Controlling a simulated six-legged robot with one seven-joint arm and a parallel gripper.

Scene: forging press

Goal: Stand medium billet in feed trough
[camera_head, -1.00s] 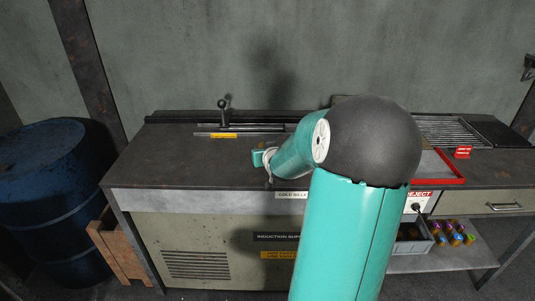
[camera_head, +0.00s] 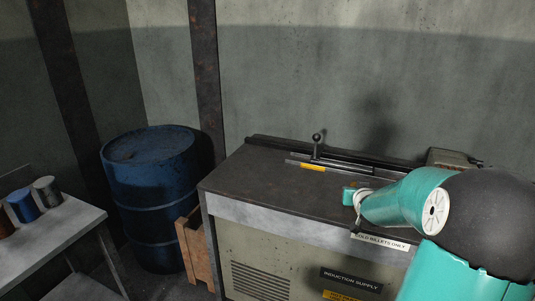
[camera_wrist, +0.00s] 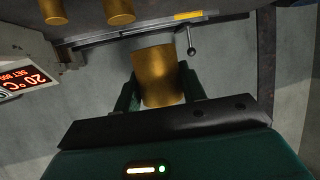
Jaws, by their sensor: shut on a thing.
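In the wrist view my gripper (camera_wrist: 160,88) is shut on a brass-coloured cylindrical billet (camera_wrist: 158,72), with a dark green finger on each side of it. Two more brass billets (camera_wrist: 118,11) show at the top edge of the wrist view. A long dark channel, which looks like the feed trough (camera_head: 350,167), runs along the back of the bench, with a ball-topped lever (camera_head: 317,139) and a yellow label (camera_head: 312,168). It also shows beyond the held billet in the wrist view (camera_wrist: 95,41). In the head view my arm hides the held billet.
The bench (camera_head: 260,180) has a bare top to the left of my arm. A blue drum (camera_head: 155,190) and a wooden crate (camera_head: 192,245) stand left of it. A side table (camera_head: 60,235) at far left holds several cans. A red temperature display (camera_wrist: 35,85) shows in the wrist view.

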